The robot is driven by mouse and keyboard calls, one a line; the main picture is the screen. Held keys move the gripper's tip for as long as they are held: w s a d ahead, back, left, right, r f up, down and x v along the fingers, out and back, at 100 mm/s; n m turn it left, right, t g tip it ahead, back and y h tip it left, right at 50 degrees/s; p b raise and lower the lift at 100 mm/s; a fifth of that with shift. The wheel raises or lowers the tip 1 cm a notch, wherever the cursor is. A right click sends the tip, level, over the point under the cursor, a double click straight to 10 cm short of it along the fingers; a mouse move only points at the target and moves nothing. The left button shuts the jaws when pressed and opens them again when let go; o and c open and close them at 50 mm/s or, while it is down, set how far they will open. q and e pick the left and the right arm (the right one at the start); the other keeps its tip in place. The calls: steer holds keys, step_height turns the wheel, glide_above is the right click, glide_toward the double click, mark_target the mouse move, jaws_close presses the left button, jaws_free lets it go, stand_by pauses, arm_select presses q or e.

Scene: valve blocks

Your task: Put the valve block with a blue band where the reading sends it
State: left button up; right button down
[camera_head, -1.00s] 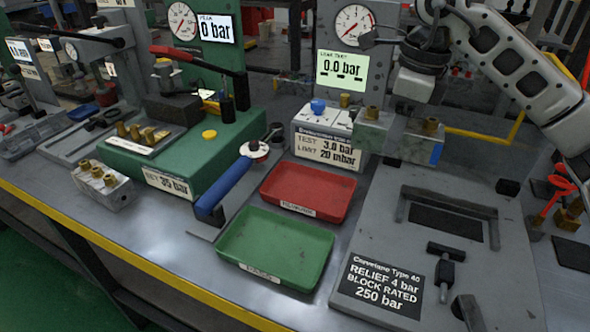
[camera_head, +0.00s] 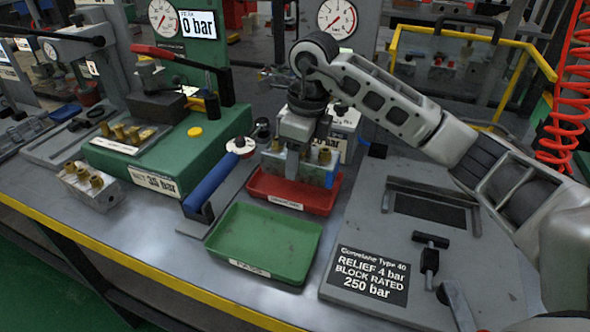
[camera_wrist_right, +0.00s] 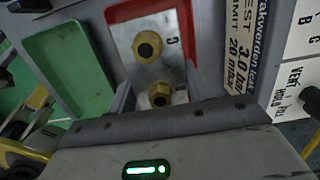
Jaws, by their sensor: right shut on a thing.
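My right gripper (camera_head: 303,142) is shut on the grey valve block with a blue band (camera_head: 300,166). The block has brass fittings on top and blue at its right end. It is over the back part of the red tray (camera_head: 262,192); I cannot tell whether it touches the tray floor. In the right wrist view the block (camera_wrist_right: 150,62) lies between the jaws, with red tray wall (camera_wrist_right: 113,12) behind it. The green tray (camera_head: 262,243) in front is empty. My left gripper is not in view.
A green press bed marked 35 bar (camera_head: 165,165) and a blue-handled lever (camera_head: 212,184) stand left of the trays. Another valve block (camera_head: 95,188) sits at the left. A grey fixture plate (camera_head: 385,240) lies right. My right arm hides the leak-test display.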

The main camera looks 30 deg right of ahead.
steer(key=shift+w+a+f, duration=0.15)
steer(key=shift+a+f, duration=0.05)
steer(key=shift+w+a+f, duration=0.1)
steer(key=shift+f, duration=1.55)
steer(key=c, duration=0.6)
jaws_free()
steer(key=shift+f, duration=0.2)
steer(key=r, duration=0.8)
steer(key=s+d+r, duration=0.1)
steer(key=r, duration=0.3)
steer(key=shift+s+r, duration=0.1)
